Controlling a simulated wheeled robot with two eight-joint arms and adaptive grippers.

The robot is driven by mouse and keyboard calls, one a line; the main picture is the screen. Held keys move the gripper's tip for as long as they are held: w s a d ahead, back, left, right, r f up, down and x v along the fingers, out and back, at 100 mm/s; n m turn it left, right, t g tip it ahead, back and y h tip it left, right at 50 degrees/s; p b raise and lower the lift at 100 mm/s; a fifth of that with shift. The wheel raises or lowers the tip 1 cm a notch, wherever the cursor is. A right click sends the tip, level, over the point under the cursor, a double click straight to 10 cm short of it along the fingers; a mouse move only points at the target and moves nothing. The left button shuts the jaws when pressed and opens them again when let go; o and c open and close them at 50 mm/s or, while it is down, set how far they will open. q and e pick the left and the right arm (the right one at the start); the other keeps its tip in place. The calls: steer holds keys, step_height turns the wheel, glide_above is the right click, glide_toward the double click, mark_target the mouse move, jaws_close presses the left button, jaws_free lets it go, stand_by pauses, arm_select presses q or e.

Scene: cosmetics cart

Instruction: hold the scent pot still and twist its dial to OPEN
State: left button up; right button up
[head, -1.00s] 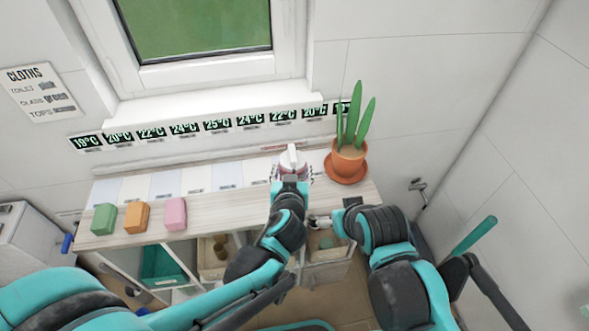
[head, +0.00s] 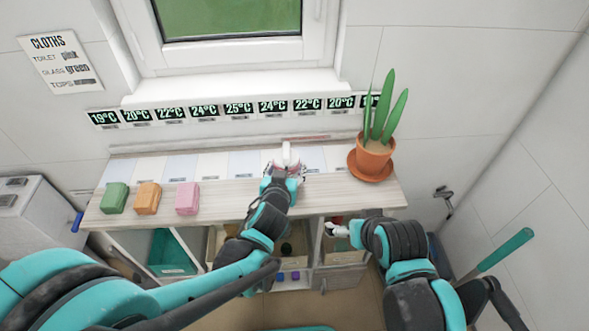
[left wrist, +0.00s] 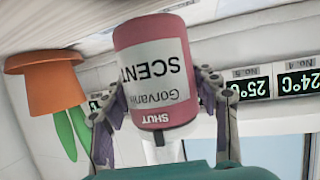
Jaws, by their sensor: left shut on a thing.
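The scent pot (left wrist: 150,50) is a pink-red jar, upside down in the left wrist view, with a white label reading SCENT. The word SHUT shows on its red band (left wrist: 160,118). A white dial part (left wrist: 163,150) shows below that band, partly hidden. My left gripper (left wrist: 160,105) is shut on the pot, one finger on each side. In the head view it (head: 284,172) reaches the pot at the back of the shelf, where the white dial (head: 287,152) sticks up. My right gripper (head: 338,230) is in front of the shelf edge, apart from the pot; its fingers are unclear.
A potted plant (head: 372,155) stands right of the pot. Green (head: 115,197), orange (head: 147,198) and pink (head: 187,198) blocks sit at the shelf's left. Temperature labels (head: 238,107) line the wall behind. The wooden top (head: 230,195) is clear between blocks and pot.

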arm_select(q)
steer(key=shift+w+a+f+b, duration=0.45)
steer(key=shift+a+f+b, duration=0.2)
steer(key=shift+a+f, duration=0.1)
steer(key=shift+w+a+f+b, duration=0.45)
steer(key=shift+a+f+b, duration=0.2)
steer(key=shift+f, duration=0.1)
steer(key=shift+f, duration=0.2)
